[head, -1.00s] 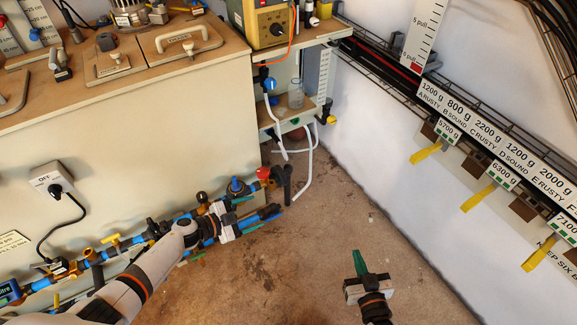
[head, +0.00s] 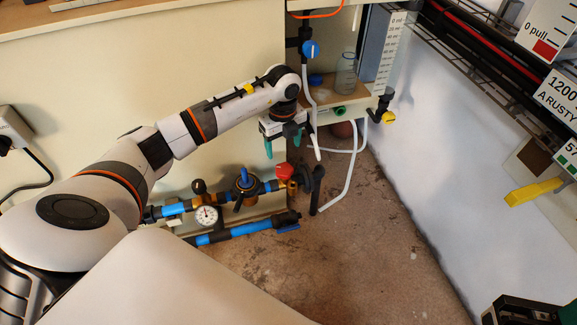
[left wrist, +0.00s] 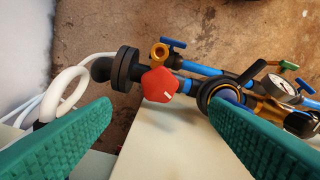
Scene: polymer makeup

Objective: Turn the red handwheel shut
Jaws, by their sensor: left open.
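The red handwheel (head: 285,171) sits on the blue pipe run low by the cabinet corner. In the left wrist view the handwheel (left wrist: 159,84) is a faceted red knob with a white mark, beside a black flange. My left gripper (head: 281,150) is open, its green fingers pointing down just above the handwheel. In the left wrist view the open fingers (left wrist: 160,110) stand either side of the handwheel, with clear gaps and no contact visible.
A blue valve or regulator (head: 245,183) and a pressure gauge (head: 206,216) stand close beside the handwheel. White hoses (head: 345,180) hang behind it. A shelf with a bottle (head: 346,74) is above. The floor (head: 370,250) is clear at right.

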